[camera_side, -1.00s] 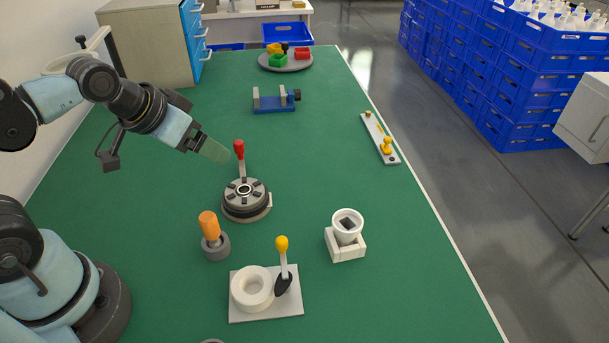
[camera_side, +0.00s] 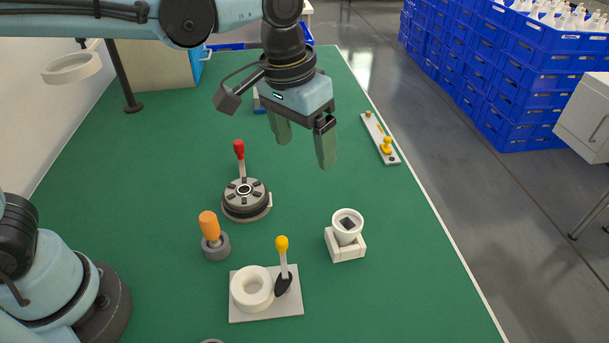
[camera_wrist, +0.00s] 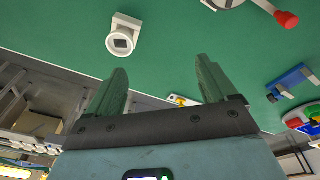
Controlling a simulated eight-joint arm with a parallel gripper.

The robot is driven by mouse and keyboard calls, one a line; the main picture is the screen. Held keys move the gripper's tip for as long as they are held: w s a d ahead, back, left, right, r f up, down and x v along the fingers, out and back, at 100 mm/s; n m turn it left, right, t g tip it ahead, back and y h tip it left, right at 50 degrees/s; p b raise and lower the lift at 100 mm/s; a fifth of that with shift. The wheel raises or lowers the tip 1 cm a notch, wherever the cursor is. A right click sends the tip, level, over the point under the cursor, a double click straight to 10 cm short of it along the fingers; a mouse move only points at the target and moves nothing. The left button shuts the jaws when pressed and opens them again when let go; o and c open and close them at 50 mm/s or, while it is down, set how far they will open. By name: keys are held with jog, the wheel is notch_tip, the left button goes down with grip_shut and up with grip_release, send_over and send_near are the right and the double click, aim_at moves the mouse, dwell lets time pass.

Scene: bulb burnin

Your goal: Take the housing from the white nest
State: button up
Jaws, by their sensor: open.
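The white nest (camera_side: 346,247) is a small square block on the green table, right of centre in the side view. In the wrist view the housing (camera_wrist: 120,42) and the nest (camera_wrist: 126,21) show at the upper left. My gripper (camera_side: 303,150) is open and empty, with its green fingers pointing down. It is above the table, beyond the housing in the side view and apart from it. In the wrist view its fingertips (camera_wrist: 162,75) are spread.
A grey round fixture with a red-knobbed lever (camera_side: 246,197) stands left of the nest. An orange-handled tool (camera_side: 210,230) and a white plate with a ring and yellow-knobbed lever (camera_side: 266,312) are nearby. A strip with a yellow knob (camera_side: 380,138) lies at the right edge.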

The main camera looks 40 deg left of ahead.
jog(key=g, duration=0.2)
send_over(347, 223)
jog(key=s, duration=0.2)
jog(key=f, duration=0.2)
jog(key=shift+m+y, duration=0.3)
jog(key=shift+y, duration=0.1)
notch_tip(347, 223, down, 7)
jog(key=shift+w+a+r, duration=0.1)
jog(key=shift+w+r, duration=0.05)
jog(key=shift+r, duration=0.05)
jog(key=f, duration=0.2)
jog(key=d+f, duration=0.1)
jog(key=f, duration=0.1)
jog(key=shift+w, duration=0.2)
jog(key=shift+f, duration=0.6)
jog(key=shift+a, duration=0.1)
jog(key=shift+c, duration=0.3)
jog(key=c, duration=1.1)
jog(key=shift+o, duration=0.2)
